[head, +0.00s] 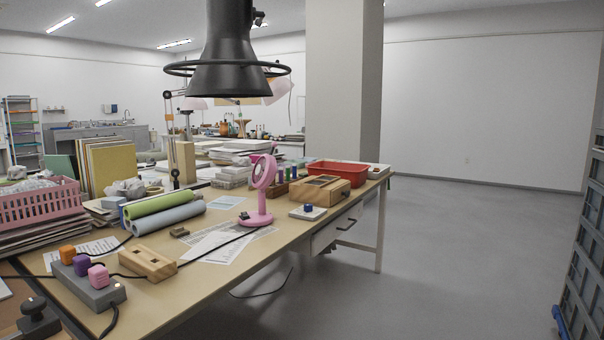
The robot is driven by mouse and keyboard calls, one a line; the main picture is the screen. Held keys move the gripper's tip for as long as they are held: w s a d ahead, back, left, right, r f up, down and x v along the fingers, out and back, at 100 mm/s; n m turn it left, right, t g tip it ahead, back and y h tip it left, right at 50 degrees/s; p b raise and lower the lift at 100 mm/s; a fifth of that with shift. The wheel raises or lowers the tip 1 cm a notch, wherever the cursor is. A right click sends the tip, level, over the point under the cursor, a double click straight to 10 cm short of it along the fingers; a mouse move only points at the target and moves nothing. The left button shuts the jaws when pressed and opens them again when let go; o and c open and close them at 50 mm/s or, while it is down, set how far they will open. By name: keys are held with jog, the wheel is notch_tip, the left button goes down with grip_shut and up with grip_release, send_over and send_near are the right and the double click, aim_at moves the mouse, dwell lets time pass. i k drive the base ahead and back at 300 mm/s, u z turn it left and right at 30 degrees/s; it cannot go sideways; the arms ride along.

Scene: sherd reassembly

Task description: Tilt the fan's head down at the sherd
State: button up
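The pink fan stands upright on the table, with its round base (256,219) near the right part of the top. Its ring-shaped head (264,171) is seen at a slant and looks roughly upright. A dark cable runs from near its base across the table. I cannot pick out the sherd with certainty; a small brown piece (180,232) lies left of the fan, too small to identify. My gripper is not in view.
A black flared hood (227,70) with a ring hangs above the table (210,285). Near the fan are a wooden box (320,190), red tray (336,174), rolled mats (165,210) and a notched wooden block (147,263). A power strip (90,288) sits front left. Floor (460,260) at right is clear.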

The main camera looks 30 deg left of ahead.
aim_at(268, 162)
jog(key=i, duration=2.85)
jog(key=u, duration=2.9)
